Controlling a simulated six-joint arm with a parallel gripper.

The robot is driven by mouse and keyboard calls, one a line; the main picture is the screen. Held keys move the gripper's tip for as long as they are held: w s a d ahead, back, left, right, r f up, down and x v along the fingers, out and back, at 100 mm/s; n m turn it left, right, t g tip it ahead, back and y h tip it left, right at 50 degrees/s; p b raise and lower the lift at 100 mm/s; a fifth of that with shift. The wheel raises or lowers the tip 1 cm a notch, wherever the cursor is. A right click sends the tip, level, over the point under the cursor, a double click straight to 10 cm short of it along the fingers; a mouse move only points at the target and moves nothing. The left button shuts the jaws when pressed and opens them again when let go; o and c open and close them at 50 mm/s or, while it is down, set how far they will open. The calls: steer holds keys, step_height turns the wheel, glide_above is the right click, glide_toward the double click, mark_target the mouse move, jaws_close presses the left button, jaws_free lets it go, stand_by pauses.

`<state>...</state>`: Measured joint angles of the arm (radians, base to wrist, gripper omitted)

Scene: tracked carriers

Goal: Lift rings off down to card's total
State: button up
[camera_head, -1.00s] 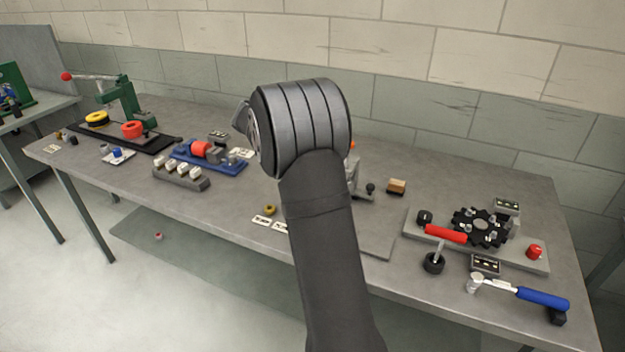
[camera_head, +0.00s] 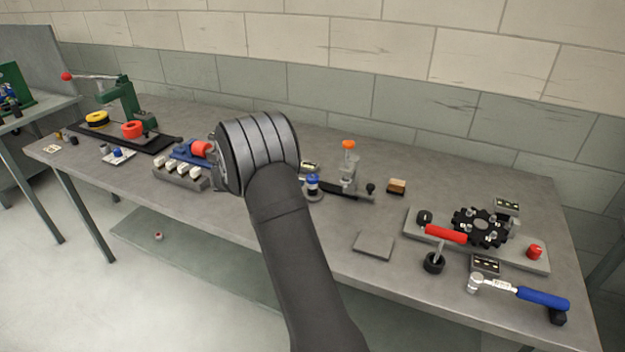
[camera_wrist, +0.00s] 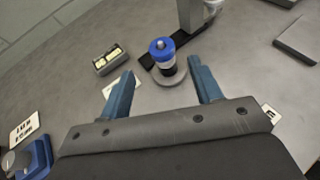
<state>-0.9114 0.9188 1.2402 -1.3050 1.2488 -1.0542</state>
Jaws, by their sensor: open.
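A short post carries a blue ring (camera_wrist: 162,48) on top, with a black band and a paler piece below it, on a round grey base (camera_wrist: 172,80). The stack also shows in the head view (camera_head: 313,184), just right of my wrist. My gripper (camera_wrist: 160,68) is open and empty; its blue fingers lie either side of the stack in the wrist view, and I cannot tell their height above it. A white card (camera_wrist: 135,82) lies by the left finger, partly hidden, its marks unreadable. In the head view my arm hides the fingers.
A dark block with pale dotted windows (camera_wrist: 109,60) stands left of the stack. A grey stand with an orange top (camera_head: 349,145) rises close behind it on a dark strip. A flat grey plate (camera_head: 373,245) lies to the right. A blue fixture (camera_wrist: 38,155) is at lower left.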

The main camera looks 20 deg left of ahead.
mark_target(311, 177)
steer(key=x, duration=0.7)
steer(key=shift+w+d, duration=0.1)
steer(key=shift+d, duration=0.1)
steer(key=shift+c, duration=0.5)
steer(key=c, duration=1)
